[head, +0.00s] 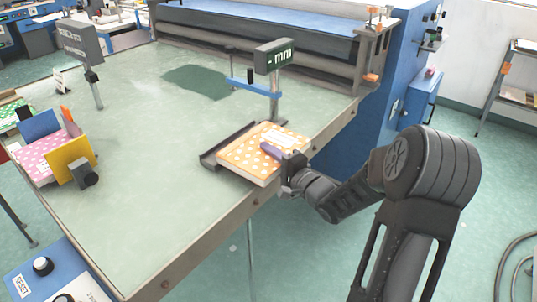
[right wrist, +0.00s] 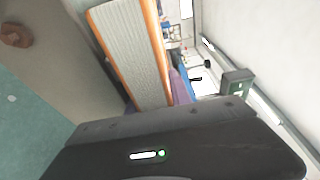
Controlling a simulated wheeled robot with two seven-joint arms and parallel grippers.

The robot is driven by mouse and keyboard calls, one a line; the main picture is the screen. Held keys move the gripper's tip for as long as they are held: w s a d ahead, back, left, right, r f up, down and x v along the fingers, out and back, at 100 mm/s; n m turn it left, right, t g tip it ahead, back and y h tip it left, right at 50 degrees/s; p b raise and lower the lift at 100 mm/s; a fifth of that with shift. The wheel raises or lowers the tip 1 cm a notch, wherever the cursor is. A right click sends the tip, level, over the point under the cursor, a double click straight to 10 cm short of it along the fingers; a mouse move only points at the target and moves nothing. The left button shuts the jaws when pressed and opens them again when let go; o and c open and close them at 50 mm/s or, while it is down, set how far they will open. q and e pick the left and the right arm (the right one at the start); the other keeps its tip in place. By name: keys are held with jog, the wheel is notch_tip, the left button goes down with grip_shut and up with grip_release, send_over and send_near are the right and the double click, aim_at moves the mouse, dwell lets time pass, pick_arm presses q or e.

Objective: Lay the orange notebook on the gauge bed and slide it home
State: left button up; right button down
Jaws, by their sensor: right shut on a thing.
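The orange notebook (head: 246,160) has white dots and a pale label, and lies flat over the dark gauge bed (head: 213,157) near the table's front edge. The bed's dark rim shows along its left side; the notebook hides most of the rest. My right gripper (head: 279,155) is shut on the notebook's right edge, with a purple finger across its top. In the right wrist view the notebook's pale page block (right wrist: 132,55) shows between orange covers. I cannot tell whether the notebook touches the bed's stop. My left gripper is not in view.
A display post reading "- mm" (head: 274,58) with a blue arm (head: 250,88) stands behind the bed. A pink dotted notebook (head: 45,160) sits by blue and yellow plates at left. A large blue machine (head: 250,22) lines the back. The table's middle is clear.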

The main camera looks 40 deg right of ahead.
jog(key=shift+f, duration=0.15)
jog(key=c, duration=1.1)
grip_release()
jog(key=shift+c, duration=0.2)
jog(key=shift+o, duration=0.3)
jog(key=shift+f, duration=0.15)
